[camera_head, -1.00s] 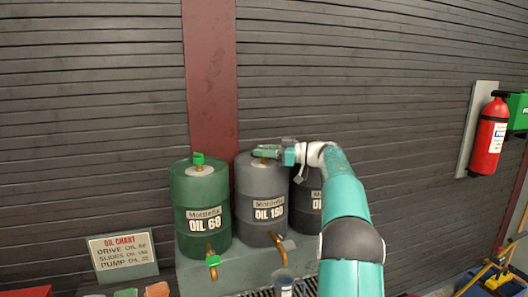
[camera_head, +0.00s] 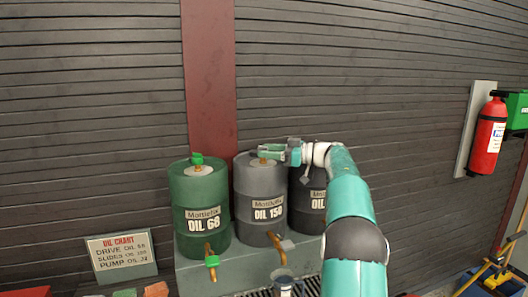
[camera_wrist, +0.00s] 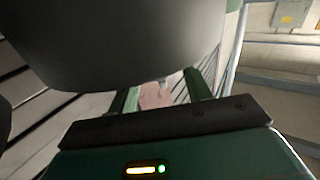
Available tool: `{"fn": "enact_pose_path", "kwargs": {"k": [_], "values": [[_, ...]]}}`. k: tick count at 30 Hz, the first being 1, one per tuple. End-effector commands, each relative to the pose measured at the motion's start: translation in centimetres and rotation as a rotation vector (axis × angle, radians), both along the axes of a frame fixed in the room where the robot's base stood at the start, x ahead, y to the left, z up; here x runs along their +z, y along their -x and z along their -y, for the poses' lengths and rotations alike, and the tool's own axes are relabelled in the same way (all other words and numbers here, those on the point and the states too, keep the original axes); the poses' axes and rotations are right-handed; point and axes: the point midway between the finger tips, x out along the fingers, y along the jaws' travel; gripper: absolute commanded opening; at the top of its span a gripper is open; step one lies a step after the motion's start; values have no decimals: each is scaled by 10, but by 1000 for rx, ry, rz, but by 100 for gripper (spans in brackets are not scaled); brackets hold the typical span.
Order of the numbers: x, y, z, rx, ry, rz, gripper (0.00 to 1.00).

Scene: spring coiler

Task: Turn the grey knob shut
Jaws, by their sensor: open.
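The grey drum (camera_head: 246,180), labelled OIL 150, stands between a green and a black drum. Its brass tap (camera_head: 276,242) points down at the front, with the grey knob (camera_head: 287,245) at its right side. My gripper (camera_head: 264,151) is open and level with the grey drum's top, well above the tap knob. I cannot tell whether it touches anything on the drum top. In the wrist view the two green fingers (camera_wrist: 160,96) are apart, with a blurred pinkish surface beyond. A large grey curved shape fills the top there. The knob cannot be made out in that view.
The green drum (camera_head: 200,195) has its own tap with a green knob (camera_head: 212,261). The black drum (camera_head: 309,205) is partly behind my arm. A grey mug (camera_head: 283,281) stands below the grey drum's tap. An oil chart sign (camera_head: 122,254) stands left.

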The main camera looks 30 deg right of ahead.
Motion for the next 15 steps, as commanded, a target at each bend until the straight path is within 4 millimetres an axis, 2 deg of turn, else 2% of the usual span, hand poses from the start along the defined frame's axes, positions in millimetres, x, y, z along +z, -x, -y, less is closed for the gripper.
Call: {"fn": "enact_pose_path", "kwargs": {"k": [9, 15], "values": [[0, 52, 49, -5, 0, -1, 49], [0, 77, 72, -3, 1, -1, 49]]}}
